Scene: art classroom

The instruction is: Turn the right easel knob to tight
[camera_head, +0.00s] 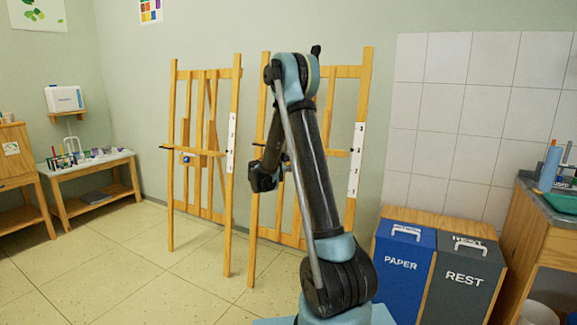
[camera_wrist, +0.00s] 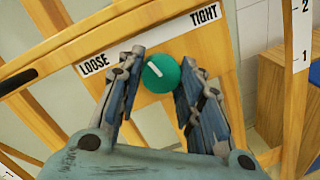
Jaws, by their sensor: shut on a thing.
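The green knob (camera_wrist: 165,84) sits on the wooden crossbar of the right easel (camera_head: 366,120) in the wrist view. Its white mark points up and left, between the LOOSE label (camera_wrist: 98,64) and the TIGHT label (camera_wrist: 205,15), slightly nearer LOOSE. My gripper (camera_wrist: 163,66) is shut on the knob, one finger on its left side and one on its right. In the head view my arm covers the middle of the right easel, and the knob and fingertips are hidden.
The left easel (camera_head: 234,130) with a blue knob (camera_head: 186,159) stands close by. A blue PAPER bin (camera_head: 402,268) and a grey REST bin (camera_head: 465,282) stand right of my arm. A wooden counter (camera_head: 540,240) is at far right. The floor at left is clear.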

